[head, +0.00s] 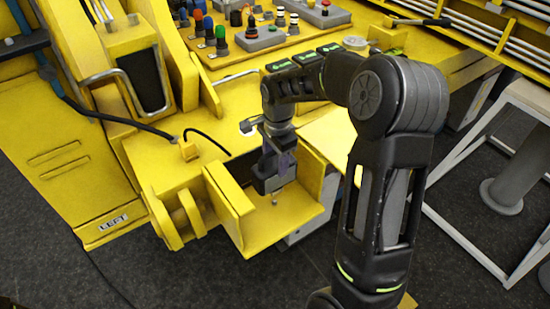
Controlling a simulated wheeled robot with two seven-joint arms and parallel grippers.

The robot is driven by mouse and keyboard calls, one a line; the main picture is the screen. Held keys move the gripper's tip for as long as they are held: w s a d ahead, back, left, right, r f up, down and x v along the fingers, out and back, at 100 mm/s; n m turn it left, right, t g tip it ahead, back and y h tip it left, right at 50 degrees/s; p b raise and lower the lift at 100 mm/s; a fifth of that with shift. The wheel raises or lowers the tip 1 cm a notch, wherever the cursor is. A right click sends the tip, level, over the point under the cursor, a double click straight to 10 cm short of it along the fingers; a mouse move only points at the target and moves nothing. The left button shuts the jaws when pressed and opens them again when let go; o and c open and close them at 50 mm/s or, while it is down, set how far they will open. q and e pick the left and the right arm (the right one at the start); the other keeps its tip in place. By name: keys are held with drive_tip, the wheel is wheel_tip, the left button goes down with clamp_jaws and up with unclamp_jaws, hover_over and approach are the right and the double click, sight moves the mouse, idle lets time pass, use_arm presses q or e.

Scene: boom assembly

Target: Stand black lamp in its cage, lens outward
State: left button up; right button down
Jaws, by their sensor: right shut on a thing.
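The black lamp (266,184) is a small dark block low inside the yellow cage (232,208), between its side walls. My right gripper (279,160) reaches down into the cage from above and is shut on the lamp. The fingers cover part of the lamp. I cannot tell which way its lens faces or whether it touches the cage floor. A small stud shows just below the lamp. My left gripper is not in view.
A black cable (140,122) runs to a small yellow block (189,150) left of the cage. Behind is a panel with several coloured knobs (262,35). A pale-framed stand (490,150) is at the right. Dark floor (170,275) is clear in front.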

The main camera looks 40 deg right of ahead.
drive_tip(key=shift+w+f+b, duration=0.1)
drive_tip(key=shift+f+b, duration=1.15)
drive_tip(key=shift+f, duration=0.85)
drive_tip(key=shift+f+b, duration=1.3)
drive_tip(key=shift+f, duration=0.2)
idle(1.1)
drive_tip(key=shift+c, duration=2.4)
unclamp_jaws()
drive_tip(key=shift+o, duration=0.2)
drive_tip(key=shift+s+f, duration=0.15)
drive_tip(key=shift+s, duration=0.1)
